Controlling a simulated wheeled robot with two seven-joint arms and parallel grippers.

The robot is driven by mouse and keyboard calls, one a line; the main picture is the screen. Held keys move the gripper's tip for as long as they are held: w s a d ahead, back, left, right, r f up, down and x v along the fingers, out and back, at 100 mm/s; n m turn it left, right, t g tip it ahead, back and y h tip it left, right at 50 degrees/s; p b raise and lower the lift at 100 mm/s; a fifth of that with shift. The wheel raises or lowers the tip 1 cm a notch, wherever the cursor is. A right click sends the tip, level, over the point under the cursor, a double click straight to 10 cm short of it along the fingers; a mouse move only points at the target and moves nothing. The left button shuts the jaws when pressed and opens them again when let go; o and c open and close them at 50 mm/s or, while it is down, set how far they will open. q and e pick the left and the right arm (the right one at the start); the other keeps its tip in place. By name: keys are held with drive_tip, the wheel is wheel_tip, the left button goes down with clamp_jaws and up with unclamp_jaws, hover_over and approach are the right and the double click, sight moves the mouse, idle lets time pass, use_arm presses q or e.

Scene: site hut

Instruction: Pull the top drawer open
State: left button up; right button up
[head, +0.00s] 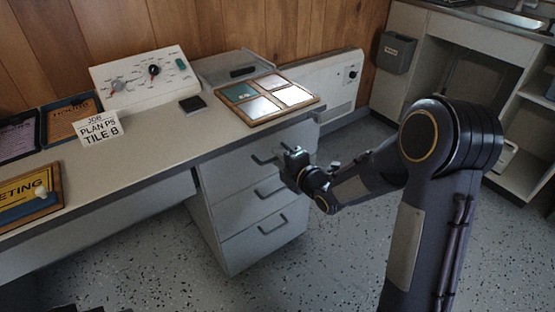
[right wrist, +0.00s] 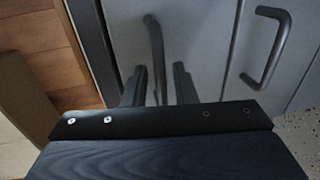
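The grey drawer unit under the desk has three stacked drawers. The top drawer (head: 227,170) looks flush with the ones below. Its dark bar handle (head: 262,160) is partly hidden by my right gripper (head: 291,165), which is in front of it. In the right wrist view, the top handle (right wrist: 154,45) runs down between the two fingers of my right gripper (right wrist: 158,86). The fingers are apart, with a gap visible beside the bar, so the gripper looks open around the handle. My left gripper is not in view.
The middle handle (head: 270,191) and bottom handle (head: 272,226) sit below; the middle one also shows in the right wrist view (right wrist: 268,48). A tile board (head: 246,117) lies on the desktop (head: 168,143) above. Speckled floor (head: 300,262) in front of the drawers is clear.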

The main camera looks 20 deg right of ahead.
drive_tip(key=shift+w+a+f, duration=0.15)
drive_tip(key=shift+w+a, duration=0.1)
drive_tip(key=shift+w, duration=0.4)
clamp_jaws()
